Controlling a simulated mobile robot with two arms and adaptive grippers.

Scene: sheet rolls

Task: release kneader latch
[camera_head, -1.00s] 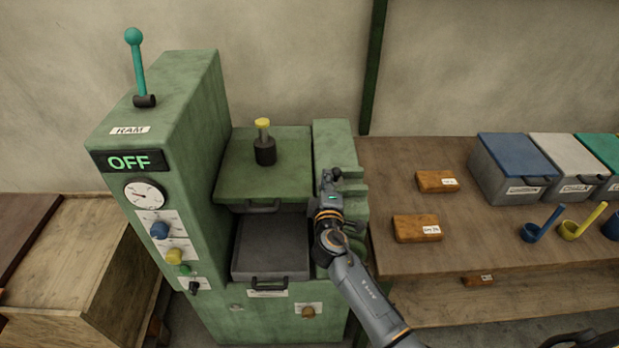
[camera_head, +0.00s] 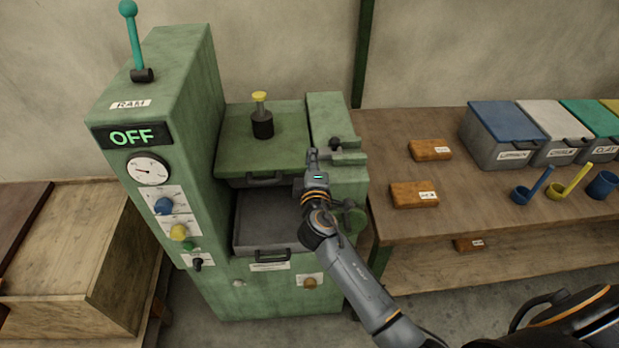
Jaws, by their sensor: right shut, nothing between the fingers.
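The green kneader (camera_head: 265,303) stands left of centre, with a lit "OFF" display and a teal-balled RAM lever (camera_head: 133,42) upright on its tall column. Its green lid (camera_head: 235,140) carries a yellow-topped black plunger (camera_head: 262,122) and a front handle. I cannot tell for sure which part is the latch; a small black knob (camera_head: 335,143) sits on the housing right of the lid. My right gripper (camera_head: 312,158) is shut and empty, just left of and in front of this knob, near the lid's right edge. Contact cannot be told. The arm hides part of the housing front.
A grey tray (camera_head: 262,254) sits in the opening below the lid. A wooden bench (camera_head: 392,235) at right bears two orange-brown blocks (camera_head: 430,150), labelled bins (camera_head: 497,155) and coloured scoops (camera_head: 530,190). A wooden crate (camera_head: 62,255) stands at left.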

